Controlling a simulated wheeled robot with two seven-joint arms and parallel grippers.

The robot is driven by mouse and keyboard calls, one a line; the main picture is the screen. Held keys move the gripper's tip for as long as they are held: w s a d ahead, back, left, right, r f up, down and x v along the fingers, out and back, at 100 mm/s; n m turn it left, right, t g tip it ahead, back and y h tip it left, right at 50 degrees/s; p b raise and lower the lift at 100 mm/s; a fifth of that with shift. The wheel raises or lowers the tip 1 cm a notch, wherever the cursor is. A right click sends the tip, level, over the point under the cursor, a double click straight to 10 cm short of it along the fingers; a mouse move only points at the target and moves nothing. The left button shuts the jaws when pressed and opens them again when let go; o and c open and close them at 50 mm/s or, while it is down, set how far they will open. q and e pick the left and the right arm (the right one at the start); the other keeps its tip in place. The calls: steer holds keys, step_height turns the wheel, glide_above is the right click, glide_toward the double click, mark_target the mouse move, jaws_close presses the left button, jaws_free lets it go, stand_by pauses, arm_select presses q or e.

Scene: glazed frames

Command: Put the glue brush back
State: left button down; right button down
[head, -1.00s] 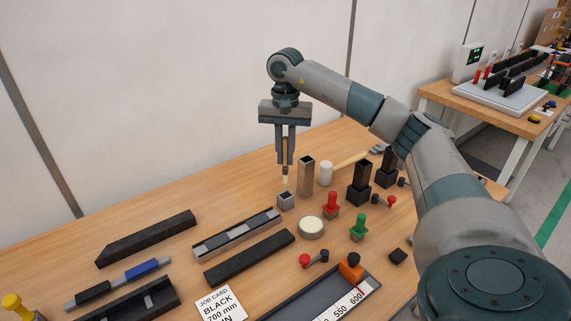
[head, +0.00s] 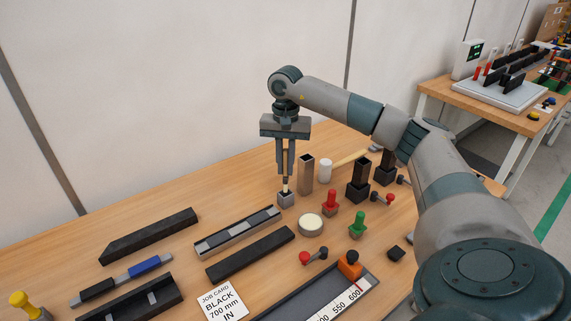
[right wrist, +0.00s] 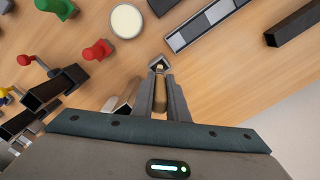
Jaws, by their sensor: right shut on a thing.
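My right gripper (head: 286,174) points straight down and is shut on the glue brush (head: 285,185). The brush is upright, and its lower end is at the mouth of a small grey square holder (head: 286,200) on the table. In the right wrist view the brush (right wrist: 160,95) shows between the fingers, with its tip at the holder's opening (right wrist: 159,64). How deep the tip sits inside I cannot tell. A round pot with a cream-coloured top (head: 311,224) stands to the right of the holder. My left gripper is not in view.
A tall brown square tube (head: 307,175) stands close to the right of the gripper, with a white cylinder (head: 325,171) beside it. Red (head: 331,203) and green (head: 357,226) knobbed pieces stand further right. Dark bars lie at left; the table behind them is clear.

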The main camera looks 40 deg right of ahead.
mark_target(285, 150)
steer(key=shift+f, duration=0.4)
steer(key=c, duration=1.7)
jaws_free()
steer(key=shift+c, duration=0.2)
steer(key=shift+r, duration=0.2)
steer(key=shift+r, duration=0.4)
step_height(285, 150, up, 6)
steer(key=shift+w+f+b, duration=0.1)
steer(key=shift+w+b, duration=0.05)
steer(key=shift+b, duration=1.05)
step_height(285, 150, up, 5)
steer(key=shift+d+f, duration=0.15)
steer(key=shift+r, duration=0.65)
